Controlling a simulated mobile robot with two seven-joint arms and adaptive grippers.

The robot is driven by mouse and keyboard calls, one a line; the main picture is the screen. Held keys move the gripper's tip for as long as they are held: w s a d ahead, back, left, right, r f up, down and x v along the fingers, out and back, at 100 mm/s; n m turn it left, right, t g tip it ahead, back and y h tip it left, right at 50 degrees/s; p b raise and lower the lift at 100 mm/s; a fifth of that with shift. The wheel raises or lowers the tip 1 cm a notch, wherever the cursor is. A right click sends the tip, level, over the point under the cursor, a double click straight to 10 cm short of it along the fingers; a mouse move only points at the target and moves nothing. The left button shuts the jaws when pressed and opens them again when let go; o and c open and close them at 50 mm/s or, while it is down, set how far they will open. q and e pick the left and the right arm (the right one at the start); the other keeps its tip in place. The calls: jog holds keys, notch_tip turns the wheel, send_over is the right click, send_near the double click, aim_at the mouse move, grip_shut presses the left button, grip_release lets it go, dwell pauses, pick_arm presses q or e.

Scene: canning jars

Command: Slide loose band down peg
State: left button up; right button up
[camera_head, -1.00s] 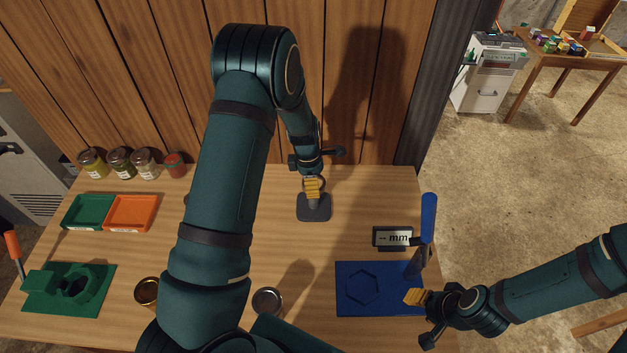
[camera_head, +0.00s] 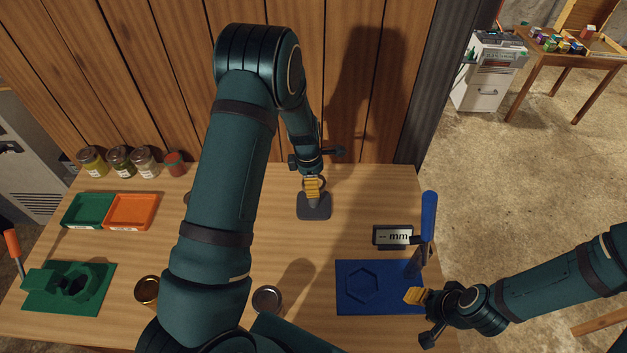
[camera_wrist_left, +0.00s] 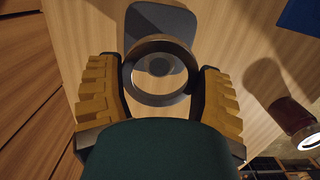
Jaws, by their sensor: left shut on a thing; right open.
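My left gripper (camera_head: 313,188) is shut on a metal band (camera_wrist_left: 160,70), a grey ring held between its yellow fingers. The band sits at the peg stand, whose dark grey base (camera_head: 314,213) rests on the table near the back wall. The base also shows beyond the ring in the left wrist view (camera_wrist_left: 160,18). A small dark round shape, perhaps the peg's top, shows through the ring. The fingers hide most of the peg in the head view, so I cannot tell how far down the band is. My right gripper (camera_head: 416,297) is open and empty, at the blue fixture's right edge.
A blue fixture (camera_head: 385,298) with an upright lever (camera_head: 428,215) and an "mm" display (camera_head: 393,236) stand right. A silver-lidded jar (camera_head: 267,299) and gold-lidded jar (camera_head: 147,290) stand in front. Green (camera_head: 88,222) and orange (camera_head: 131,225) trays lie left. Table is clear around the stand.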

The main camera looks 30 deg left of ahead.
aim_at(410, 311)
pick_arm(q)
jog(key=shift+f+b, duration=0.75)
jog(key=shift+f, duration=0.65)
pick_arm(e)
jog(key=shift+f, duration=0.8)
pick_arm(q)
jog(key=shift+f, duration=0.35)
pick_arm(e)
jog(key=shift+f, duration=0.25)
pick_arm(q)
jog(key=shift+f+b, duration=1.65)
jog(key=shift+f, duration=0.7)
pick_arm(e)
jog(key=shift+f, duration=1.4)
jog(key=shift+r, duration=0.1)
pick_arm(q)
jog(key=shift+s, duration=0.1)
jog(key=shift+r+p, duration=0.5)
jog(key=shift+r, duration=0.05)
pick_arm(e)
jog(key=shift+r, duration=0.45)
pick_arm(q)
jog(key=shift+f+b, duration=0.3)
jog(key=shift+f, duration=0.25)
pick_arm(e)
jog(key=shift+f, duration=0.35)
